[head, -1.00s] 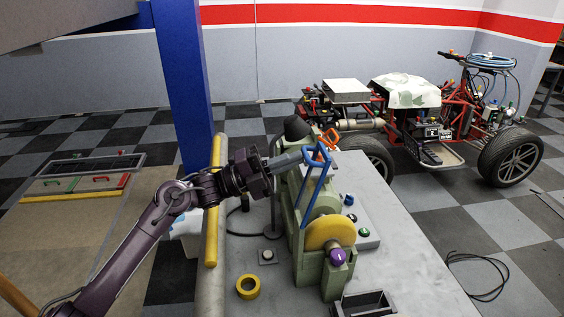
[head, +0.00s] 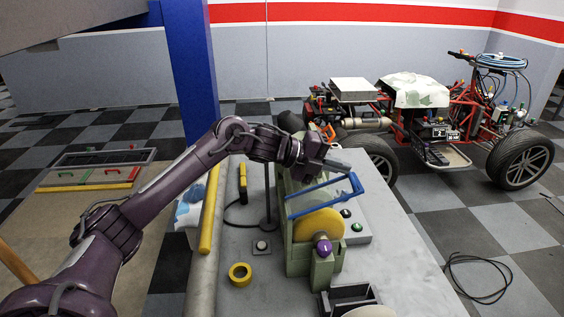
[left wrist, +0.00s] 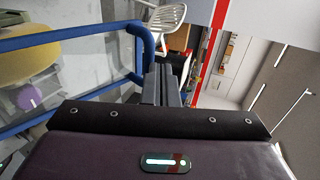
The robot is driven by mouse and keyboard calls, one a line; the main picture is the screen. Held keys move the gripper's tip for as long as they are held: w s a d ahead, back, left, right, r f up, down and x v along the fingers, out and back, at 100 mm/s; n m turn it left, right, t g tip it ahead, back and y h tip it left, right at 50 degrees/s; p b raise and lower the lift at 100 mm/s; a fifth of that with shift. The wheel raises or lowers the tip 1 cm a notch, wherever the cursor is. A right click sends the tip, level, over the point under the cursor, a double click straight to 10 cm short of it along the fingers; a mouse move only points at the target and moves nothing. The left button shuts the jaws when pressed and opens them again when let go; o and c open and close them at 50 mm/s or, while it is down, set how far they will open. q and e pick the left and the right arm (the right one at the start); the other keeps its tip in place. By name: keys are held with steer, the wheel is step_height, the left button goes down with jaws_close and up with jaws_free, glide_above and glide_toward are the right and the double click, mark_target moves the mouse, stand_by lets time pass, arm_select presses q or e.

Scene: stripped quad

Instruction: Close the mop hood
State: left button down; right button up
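The mop hood, a blue frame with a see-through panel (head: 290,205), is on the green machine (head: 299,257). It leans low over the yellow mop wheel (head: 318,224), which has a purple knob (head: 323,247) at its front. The frame's far edge is raised above the wheel. My left gripper (head: 338,163) is at the frame's upper right corner. In the left wrist view its grey fingers (left wrist: 165,85) look shut together, beside the blue frame bar (left wrist: 70,38); whether they touch it I cannot tell. My right gripper is not in view.
The grey bench (head: 405,270) holds a yellow ring (head: 240,274), a small push button (head: 262,246) and a dark open box (head: 350,298). A yellow bar (head: 209,215) runs along the bench's left edge. A stripped quad (head: 430,120) stands behind.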

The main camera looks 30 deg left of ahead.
mark_target(349, 184)
arm_select(q)
steer(key=shift+w+d+f+b, duration=0.25)
steer(key=shift+f+b, duration=0.2)
steer(key=shift+f, duration=0.15)
steer(key=shift+w+d+f+b, duration=0.25)
steer(key=shift+f+b, duration=0.15)
steer(key=shift+f, duration=0.2)
steer(key=shift+w+d+f+b, duration=0.2)
steer(key=shift+w+f+b, duration=0.05)
steer(key=shift+f+b, duration=0.25)
steer(key=shift+w+d+f+b, duration=0.25)
steer(key=shift+f+b, duration=0.15)
steer(key=shift+f, duration=0.15)
steer(key=shift+d+f, duration=0.15)
steer(key=shift+f, duration=0.1)
steer(key=shift+w+d+f+b, duration=0.15)
steer(key=shift+f+b, duration=0.1)
steer(key=shift+b, duration=0.2)
steer(key=shift+f, duration=0.1)
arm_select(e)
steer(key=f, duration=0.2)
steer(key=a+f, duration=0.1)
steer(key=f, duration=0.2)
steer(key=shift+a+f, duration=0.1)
